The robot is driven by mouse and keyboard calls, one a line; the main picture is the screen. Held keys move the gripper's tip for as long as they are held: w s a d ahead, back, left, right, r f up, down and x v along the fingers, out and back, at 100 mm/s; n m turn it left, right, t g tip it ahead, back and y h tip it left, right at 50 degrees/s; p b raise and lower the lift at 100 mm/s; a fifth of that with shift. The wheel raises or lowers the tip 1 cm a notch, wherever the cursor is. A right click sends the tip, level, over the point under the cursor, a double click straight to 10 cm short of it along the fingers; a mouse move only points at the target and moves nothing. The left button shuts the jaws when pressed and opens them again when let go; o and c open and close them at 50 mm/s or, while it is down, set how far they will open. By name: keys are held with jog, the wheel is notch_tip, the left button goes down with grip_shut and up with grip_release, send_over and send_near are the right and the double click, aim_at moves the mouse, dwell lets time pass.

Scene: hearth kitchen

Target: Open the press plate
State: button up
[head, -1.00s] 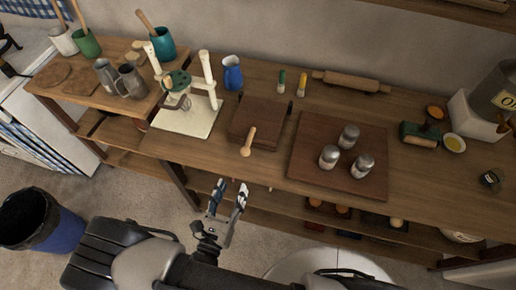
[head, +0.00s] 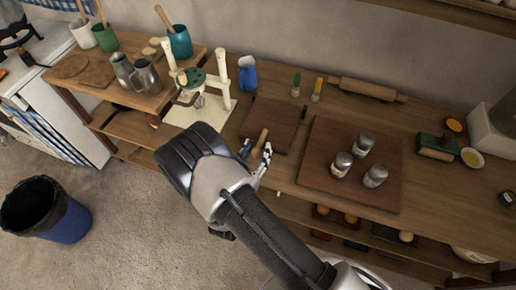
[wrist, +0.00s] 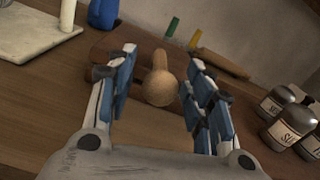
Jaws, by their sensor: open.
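The press (head: 272,122) is a flat dark reddish-brown wooden block on the counter, and its plate lies flat on top. A light wooden handle (head: 262,137) sticks out from its front edge. In the wrist view the handle (wrist: 160,82) shows its rounded end toward me, between my open fingers. My gripper (head: 256,153) is at the front edge of the counter, just before the press. It also shows in the wrist view (wrist: 162,95), with clear space between each finger and the handle. My arm hides part of the counter edge in the head view.
A white-based stand with a green-topped device (head: 190,78) is left of the press, with a blue jug (head: 247,74) behind. On the right, a board (head: 322,188) bears three metal-lidded shakers (head: 363,143). Green and yellow markers (head: 317,90) and a rolling pin (head: 367,90) lie behind.

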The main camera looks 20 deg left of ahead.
jog(key=shift+w, duration=0.65)
jog(key=shift+c, duration=0.4)
grip_shut()
